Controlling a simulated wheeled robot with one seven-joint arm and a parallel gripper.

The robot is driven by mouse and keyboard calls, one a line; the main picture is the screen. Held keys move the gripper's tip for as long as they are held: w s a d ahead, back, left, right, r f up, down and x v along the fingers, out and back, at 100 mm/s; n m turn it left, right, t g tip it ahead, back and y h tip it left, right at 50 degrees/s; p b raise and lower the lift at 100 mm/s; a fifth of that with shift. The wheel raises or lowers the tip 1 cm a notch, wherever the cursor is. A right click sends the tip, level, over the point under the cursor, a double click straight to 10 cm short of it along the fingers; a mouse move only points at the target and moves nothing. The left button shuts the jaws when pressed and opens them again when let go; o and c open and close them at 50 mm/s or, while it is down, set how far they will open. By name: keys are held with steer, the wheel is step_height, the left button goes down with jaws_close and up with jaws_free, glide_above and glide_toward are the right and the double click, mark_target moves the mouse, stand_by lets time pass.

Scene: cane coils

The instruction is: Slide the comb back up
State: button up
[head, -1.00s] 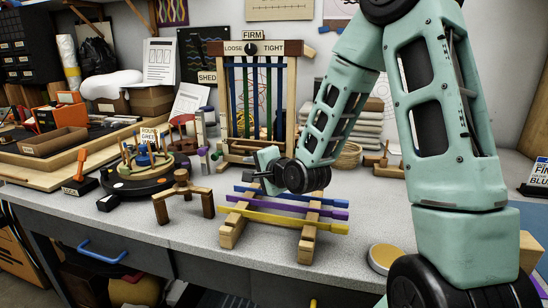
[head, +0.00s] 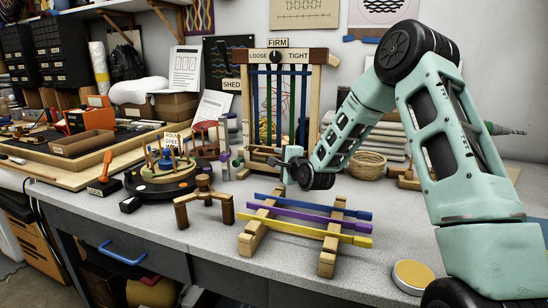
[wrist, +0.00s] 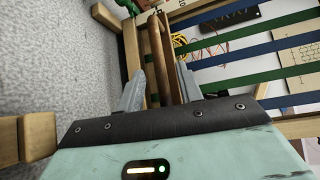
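The upright wooden loom frame (head: 315,100) stands at the back of the bench, with green and blue straps hanging in it. Low across it is a wooden bar that seems to be the comb, mostly hidden behind my gripper (head: 280,163) in the head view. In the wrist view the brown bar (wrist: 166,60) runs between the two grey fingers of my gripper (wrist: 161,78). The fingers stand apart, one on each side of it. I cannot tell whether they touch it. The straps (wrist: 250,65) run off to the right there.
A low wooden rack (head: 327,260) with blue, purple and yellow strips stands in front of my gripper. A small wooden stand (head: 205,203) and a round peg board (head: 165,178) are to the left. A cane coil (head: 368,166) lies to the right.

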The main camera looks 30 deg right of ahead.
steer(key=shift+w+d+f, duration=0.1)
steer(key=shift+w+f, duration=0.05)
steer(key=shift+w, duration=0.9)
steer(key=shift+w+d+f, duration=0.1)
steer(key=shift+w+f, duration=0.05)
steer(key=shift+w, duration=0.9)
jaws_close()
step_height(320, 180, up, 22)
steer(key=p, duration=0.9)
steer(key=shift+f, duration=0.2)
steer(key=shift+c, duration=0.3)
jaws_free()
steer(key=shift+r, duration=0.1)
steer(key=shift+o, duration=0.3)
steer(key=shift+s, duration=0.1)
